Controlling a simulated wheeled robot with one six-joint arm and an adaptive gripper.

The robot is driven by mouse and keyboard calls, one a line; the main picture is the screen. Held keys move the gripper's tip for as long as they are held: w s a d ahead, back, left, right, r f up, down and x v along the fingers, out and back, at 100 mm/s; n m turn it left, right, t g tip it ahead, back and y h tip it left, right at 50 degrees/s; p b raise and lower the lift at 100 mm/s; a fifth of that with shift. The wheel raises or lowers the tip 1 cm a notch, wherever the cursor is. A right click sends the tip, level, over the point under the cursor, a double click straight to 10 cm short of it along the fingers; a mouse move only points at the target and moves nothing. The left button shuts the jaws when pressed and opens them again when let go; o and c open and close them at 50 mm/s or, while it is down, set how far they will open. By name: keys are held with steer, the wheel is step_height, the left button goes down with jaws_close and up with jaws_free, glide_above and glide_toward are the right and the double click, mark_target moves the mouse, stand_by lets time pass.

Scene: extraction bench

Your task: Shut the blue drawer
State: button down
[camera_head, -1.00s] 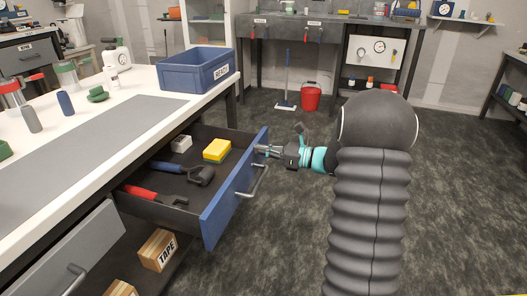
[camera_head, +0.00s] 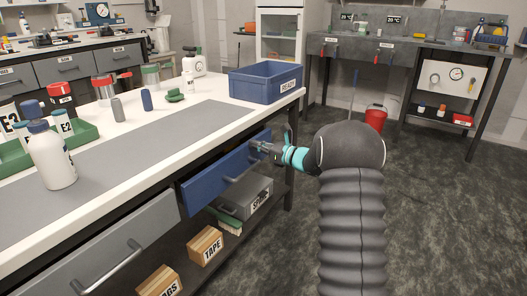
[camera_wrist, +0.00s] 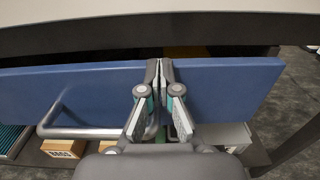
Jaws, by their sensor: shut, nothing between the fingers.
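The blue drawer (camera_head: 226,176) is under the white bench top. In the head view its front stands close to the bench, and its inside is hidden. In the wrist view the blue front (camera_wrist: 62,92) spans the picture, with a narrow dark gap above it. My gripper (camera_head: 258,148) is shut and empty at the upper right part of the front. In the wrist view the fingertips (camera_wrist: 160,68) are together at the front's top edge and look to be touching it. The drawer's bar handle (camera_wrist: 78,131) is left of the fingers, not held.
A grey drawer (camera_head: 105,255) is nearer, left of the blue one. The lower shelf holds a TAPE box (camera_head: 206,246) and a grey bin (camera_head: 245,197). A blue READY crate (camera_head: 266,83) stands on the bench corner.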

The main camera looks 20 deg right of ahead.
steer(key=shift+x, duration=0.9)
steer(key=shift+a+r, duration=0.15)
